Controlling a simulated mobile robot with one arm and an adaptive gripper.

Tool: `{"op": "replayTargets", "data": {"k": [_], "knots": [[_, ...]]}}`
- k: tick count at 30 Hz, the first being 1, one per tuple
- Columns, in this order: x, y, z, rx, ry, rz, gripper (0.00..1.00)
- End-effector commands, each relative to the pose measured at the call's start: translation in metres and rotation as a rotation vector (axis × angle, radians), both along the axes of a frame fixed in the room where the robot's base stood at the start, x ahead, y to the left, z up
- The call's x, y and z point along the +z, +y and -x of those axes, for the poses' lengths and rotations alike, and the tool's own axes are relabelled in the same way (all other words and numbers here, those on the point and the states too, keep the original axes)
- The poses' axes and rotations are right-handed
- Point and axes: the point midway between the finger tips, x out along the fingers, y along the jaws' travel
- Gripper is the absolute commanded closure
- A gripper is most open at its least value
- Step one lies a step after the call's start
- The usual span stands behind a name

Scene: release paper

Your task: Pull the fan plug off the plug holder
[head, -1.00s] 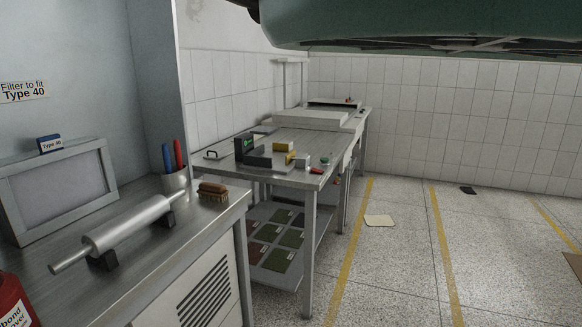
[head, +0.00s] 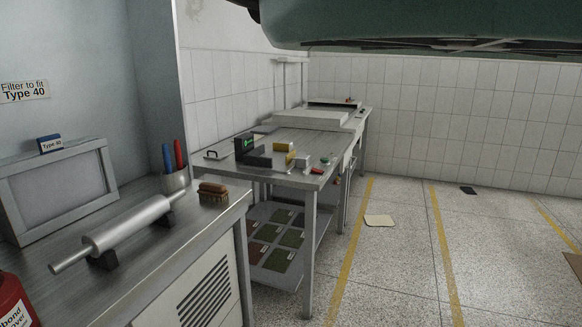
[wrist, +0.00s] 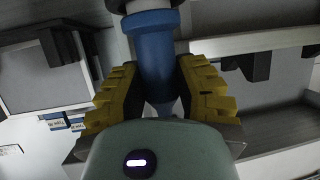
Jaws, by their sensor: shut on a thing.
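In the wrist view, my gripper (wrist: 158,72) has its two yellow ridged fingers on either side of a blue, roughly cylindrical piece (wrist: 152,45), which I take to be the fan plug. The fingers are shut on it. My gripper and the plug do not show in the head view.
A farther table (head: 300,176) carries several small blocks. The floor (head: 395,270) on the right is mostly clear.

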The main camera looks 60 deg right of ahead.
Motion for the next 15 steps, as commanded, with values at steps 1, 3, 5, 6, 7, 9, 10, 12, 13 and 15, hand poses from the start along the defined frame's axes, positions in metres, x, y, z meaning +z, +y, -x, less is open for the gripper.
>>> {"op": "replayTargets", "data": {"k": [1,3,5,6,7,9,10,12,13,15], "knots": [[0.0,0.0,0.0,-0.001,0.0,0.002,1.0],[0.001,0.0,0.0,-0.001,0.001,0.001,1.0],[0.003,0.0,0.0,0.0,0.001,0.0,1.0],[0.005,0.0,0.0,0.0,0.0,0.0,1.0],[0.007,-0.001,0.0,-0.001,0.0,-0.001,1.0],[0.011,-0.001,0.0,-0.001,-0.001,-0.001,1.0],[0.012,-0.001,-0.001,-0.001,-0.001,-0.001,1.0],[0.015,-0.001,-0.001,-0.002,-0.001,-0.001,1.0],[0.017,-0.002,-0.001,-0.003,0.0,0.0,1.0],[0.02,-0.002,-0.001,-0.003,0.0,0.0,1.0]]}}
